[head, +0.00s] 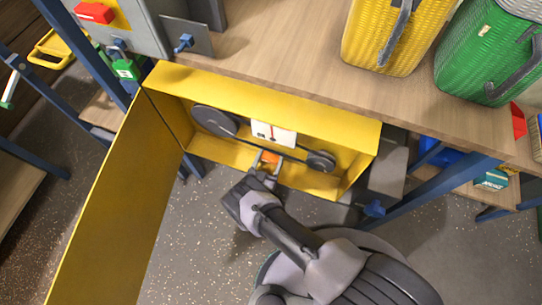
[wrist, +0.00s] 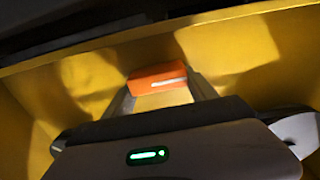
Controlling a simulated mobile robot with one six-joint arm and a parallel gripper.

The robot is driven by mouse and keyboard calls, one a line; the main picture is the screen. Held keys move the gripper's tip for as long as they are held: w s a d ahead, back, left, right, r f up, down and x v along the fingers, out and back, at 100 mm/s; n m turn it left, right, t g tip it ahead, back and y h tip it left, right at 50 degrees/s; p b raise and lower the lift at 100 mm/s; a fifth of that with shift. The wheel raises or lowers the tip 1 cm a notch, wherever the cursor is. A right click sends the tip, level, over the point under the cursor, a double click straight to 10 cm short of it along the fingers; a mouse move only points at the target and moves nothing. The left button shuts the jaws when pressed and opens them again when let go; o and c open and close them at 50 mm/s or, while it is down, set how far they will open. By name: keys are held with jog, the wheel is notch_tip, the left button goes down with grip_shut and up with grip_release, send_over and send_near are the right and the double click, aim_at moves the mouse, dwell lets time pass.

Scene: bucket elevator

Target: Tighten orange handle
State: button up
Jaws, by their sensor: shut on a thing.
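The orange handle (head: 270,158) shows inside the open yellow box, low and near its middle. In the wrist view the orange handle (wrist: 157,79) sits between the fingertips of my gripper (wrist: 160,92), against the yellow inner wall. My gripper (head: 266,164) reaches into the box from the front and is shut on the handle. In the head view the gripper partly hides the handle. What the handle is fixed to is hidden.
The yellow box (head: 270,97) holds a large dark pulley (head: 213,121), a small pulley (head: 321,161) and a white gauge (head: 273,134). Its yellow door (head: 115,215) hangs open at left. A wooden table (head: 300,55) above carries a yellow basket (head: 385,45) and a green basket (head: 485,60).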

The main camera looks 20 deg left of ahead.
jog(key=o, duration=1.4)
jog(key=shift+c, duration=0.2)
jog(key=s+a, duration=0.1)
jog(key=s, duration=1.6)
jog(key=shift+s+a, duration=0.15)
jog(key=shift+s, duration=0.05)
